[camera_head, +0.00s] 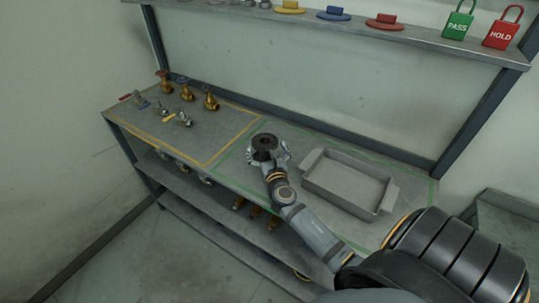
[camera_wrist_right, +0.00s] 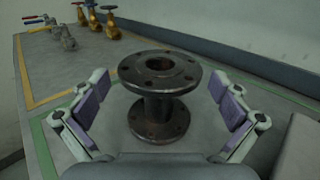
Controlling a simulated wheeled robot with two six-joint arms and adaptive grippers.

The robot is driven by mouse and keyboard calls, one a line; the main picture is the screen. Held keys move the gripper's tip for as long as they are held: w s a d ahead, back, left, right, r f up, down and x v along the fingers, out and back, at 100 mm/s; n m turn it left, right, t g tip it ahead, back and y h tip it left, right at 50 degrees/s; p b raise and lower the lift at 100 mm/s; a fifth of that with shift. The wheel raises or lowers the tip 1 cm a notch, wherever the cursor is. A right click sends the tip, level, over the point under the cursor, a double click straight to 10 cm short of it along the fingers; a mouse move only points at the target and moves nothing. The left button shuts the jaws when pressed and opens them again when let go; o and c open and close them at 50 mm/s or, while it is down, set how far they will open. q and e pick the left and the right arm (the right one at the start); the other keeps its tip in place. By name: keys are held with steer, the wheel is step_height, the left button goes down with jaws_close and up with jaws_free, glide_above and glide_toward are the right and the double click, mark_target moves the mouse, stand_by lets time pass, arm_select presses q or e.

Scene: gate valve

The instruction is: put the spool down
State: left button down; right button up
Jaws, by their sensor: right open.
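The spool (camera_wrist_right: 160,100) is a dark metal piece with a round flange at each end and a hole through the middle. It stands upright on the bench top inside the green outline, and in the head view it shows as a dark ring (camera_head: 265,142). My right gripper (camera_wrist_right: 160,110) is open, with its purple-padded fingers on either side of the spool and a visible gap on each side. In the head view the right gripper (camera_head: 268,155) reaches in from the lower right around the spool. My left gripper is not in view.
A grey tray (camera_head: 309,184) stands on the bench right of the spool. Several valves (camera_head: 188,93) stand inside the yellow outline to the left. A shelf above holds coloured discs and the green PASS (camera_head: 457,25) and red HOLD (camera_head: 501,34) padlock tags.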

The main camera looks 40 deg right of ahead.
steer(key=b+v, duration=0.2)
steer(key=v, duration=0.9)
steer(key=shift+s, duration=0.15)
